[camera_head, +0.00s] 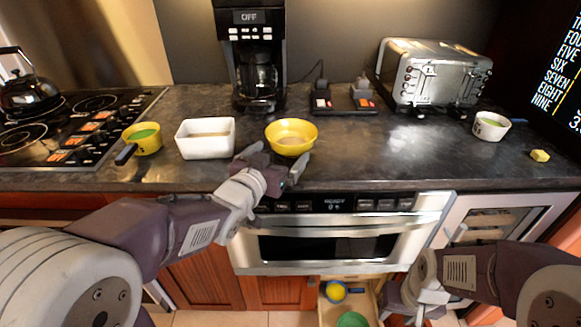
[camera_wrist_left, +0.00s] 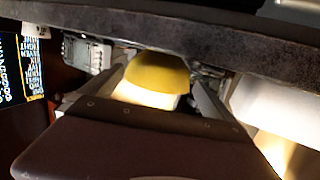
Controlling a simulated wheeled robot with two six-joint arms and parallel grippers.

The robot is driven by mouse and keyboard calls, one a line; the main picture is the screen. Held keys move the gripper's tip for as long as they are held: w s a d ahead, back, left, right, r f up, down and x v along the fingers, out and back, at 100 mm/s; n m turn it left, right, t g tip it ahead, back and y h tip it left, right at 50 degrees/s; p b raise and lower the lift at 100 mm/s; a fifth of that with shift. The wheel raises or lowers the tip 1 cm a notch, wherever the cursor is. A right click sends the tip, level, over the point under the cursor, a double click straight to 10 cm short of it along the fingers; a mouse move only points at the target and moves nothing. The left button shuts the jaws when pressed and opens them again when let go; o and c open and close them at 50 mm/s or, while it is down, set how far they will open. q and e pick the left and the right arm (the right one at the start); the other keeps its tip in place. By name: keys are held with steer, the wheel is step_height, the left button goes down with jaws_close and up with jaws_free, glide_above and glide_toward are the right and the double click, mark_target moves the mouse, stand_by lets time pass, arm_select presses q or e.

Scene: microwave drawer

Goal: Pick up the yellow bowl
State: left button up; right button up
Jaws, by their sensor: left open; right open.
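The yellow bowl (camera_head: 291,137) stands upright on the dark counter near its front edge, below the coffee maker. My left gripper (camera_head: 275,163) is open at the near side of the bowl, its fingers spread at the bowl's near rim. In the left wrist view the yellow bowl (camera_wrist_left: 160,72) shows between the two open fingers; I cannot tell whether they touch it. My right gripper (camera_head: 405,303) is low at the right, beside the open drawer, open and partly hidden by its own arm.
A white rectangular dish (camera_head: 206,146) stands just left of the bowl. A yellow pan with green contents (camera_head: 146,139) is farther left. A toaster (camera_head: 435,75), a white cup (camera_head: 491,126) and a yellow block (camera_head: 540,155) are right. An open drawer (camera_head: 346,290) is below the oven (camera_head: 340,245).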

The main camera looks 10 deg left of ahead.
mark_target(297, 137)
arm_select(q)
steer(key=shift+s+a+f, duration=0.1)
steer(key=shift+s+f, duration=0.15)
steer(key=shift+f, duration=0.1)
steer(key=b+x, duration=0.1)
steer(key=x, duration=0.8)
steer(key=shift+w+f, duration=0.1)
steer(key=shift+w, duration=0.1)
steer(key=shift+s, duration=0.1)
steer(key=shift+c, duration=0.3)
steer(key=c, duration=1.9)
